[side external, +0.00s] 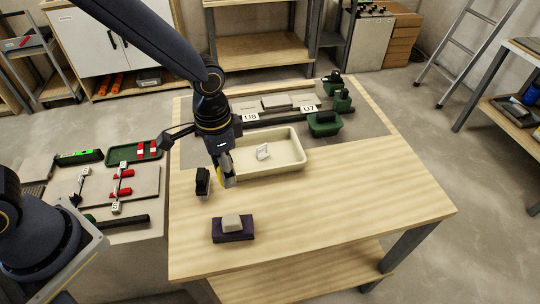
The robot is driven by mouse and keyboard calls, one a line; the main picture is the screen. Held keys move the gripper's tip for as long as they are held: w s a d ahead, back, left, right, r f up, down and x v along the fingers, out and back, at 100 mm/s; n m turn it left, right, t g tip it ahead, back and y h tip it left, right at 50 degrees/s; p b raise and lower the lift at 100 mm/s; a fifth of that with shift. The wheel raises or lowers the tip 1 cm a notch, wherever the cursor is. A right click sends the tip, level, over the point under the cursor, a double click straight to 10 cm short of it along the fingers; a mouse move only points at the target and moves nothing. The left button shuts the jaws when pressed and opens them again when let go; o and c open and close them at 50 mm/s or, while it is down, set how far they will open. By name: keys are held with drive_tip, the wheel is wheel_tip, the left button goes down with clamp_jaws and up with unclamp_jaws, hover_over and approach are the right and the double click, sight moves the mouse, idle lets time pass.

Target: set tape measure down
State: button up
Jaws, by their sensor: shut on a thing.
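My gripper (224,180) points down over the left part of the wooden table, in front of the cream tray's left end. It is shut on the tape measure (219,173), which shows only as a small yellow patch between the fingers. Most of the tape measure is hidden by the gripper. I cannot tell whether it touches the tabletop. A dark upright block (203,182) is close to the left of the fingers.
The cream tray (303,160) holds a small white piece (263,151). A dark purple block with a pale top (232,229) lies near the front. Grey tiles and green tools line the back. The table's (350,215) right and front are clear. Another bench (140,225) with tools adjoins left.

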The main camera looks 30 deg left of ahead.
drive_tip(key=s+d+f+m, duration=0.1)
drive_tip(key=s+d+m, duration=0.1)
drive_tip(key=d, duration=0.5)
hover_over(292, 205)
drive_tip(key=f, duration=0.9)
drive_tip(key=shift+s, duration=0.2)
drive_tip(key=shift+w+f, duration=0.2)
drive_tip(key=shift+f, duration=1.55)
drive_tip(key=o, duration=1.3)
drive_tip(key=shift+f, duration=0.15)
drive_tip(key=shift+o, duration=0.2)
